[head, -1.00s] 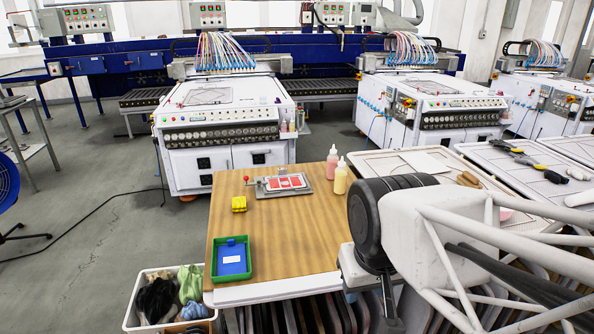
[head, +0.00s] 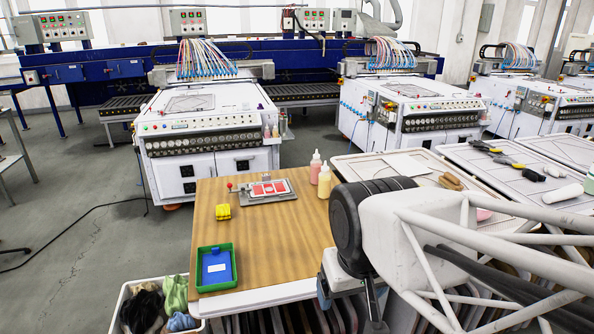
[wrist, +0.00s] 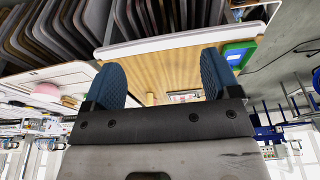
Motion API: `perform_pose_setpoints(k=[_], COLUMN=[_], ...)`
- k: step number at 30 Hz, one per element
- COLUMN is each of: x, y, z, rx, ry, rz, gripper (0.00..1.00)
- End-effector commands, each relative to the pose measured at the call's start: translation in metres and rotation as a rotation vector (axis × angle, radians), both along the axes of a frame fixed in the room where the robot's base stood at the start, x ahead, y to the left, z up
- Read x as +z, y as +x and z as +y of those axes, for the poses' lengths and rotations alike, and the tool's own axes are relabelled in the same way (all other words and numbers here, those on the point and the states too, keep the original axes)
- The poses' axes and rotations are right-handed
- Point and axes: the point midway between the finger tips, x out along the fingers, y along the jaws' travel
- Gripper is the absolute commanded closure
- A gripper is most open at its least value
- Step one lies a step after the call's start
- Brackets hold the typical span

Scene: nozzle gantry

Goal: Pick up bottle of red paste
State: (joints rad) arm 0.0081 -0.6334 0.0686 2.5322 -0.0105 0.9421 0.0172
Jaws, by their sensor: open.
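The bottle of red paste (head: 315,167) is pinkish red with a white nozzle cap. It stands upright at the right rear of the wooden table (head: 275,235) in the head view. A similar bottle of yellow paste (head: 324,183) stands just in front of it. In the wrist view, my gripper (wrist: 170,80) is open and empty, its two blue pads wide apart, with the tabletop beyond them. In the head view my arm is in front of the table's right side, and the fingers are hidden or hard to make out.
A framed plate with red panels (head: 268,190), a yellow block (head: 223,212) and a green tray with a blue insert (head: 216,268) lie on the table. A white bin of cloths (head: 120,300) stands at front left. Screens with tools lie at right. The table's middle is clear.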

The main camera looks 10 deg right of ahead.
Motion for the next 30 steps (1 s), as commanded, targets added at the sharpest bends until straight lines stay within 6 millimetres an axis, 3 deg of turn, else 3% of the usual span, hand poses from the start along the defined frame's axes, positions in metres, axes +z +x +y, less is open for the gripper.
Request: perform_pose_setpoints(k=[14, 20, 30], x=[0.006, 0.017, 0.041], y=[0.012, 0.040, 0.110], z=[0.001, 0.004, 0.007], rx=[-0.028, -0.094, -0.250], ry=[0.025, 0.085, 0.228], rz=[0.007, 0.028, 0.071], gripper=[0.18, 0.18, 0.18])
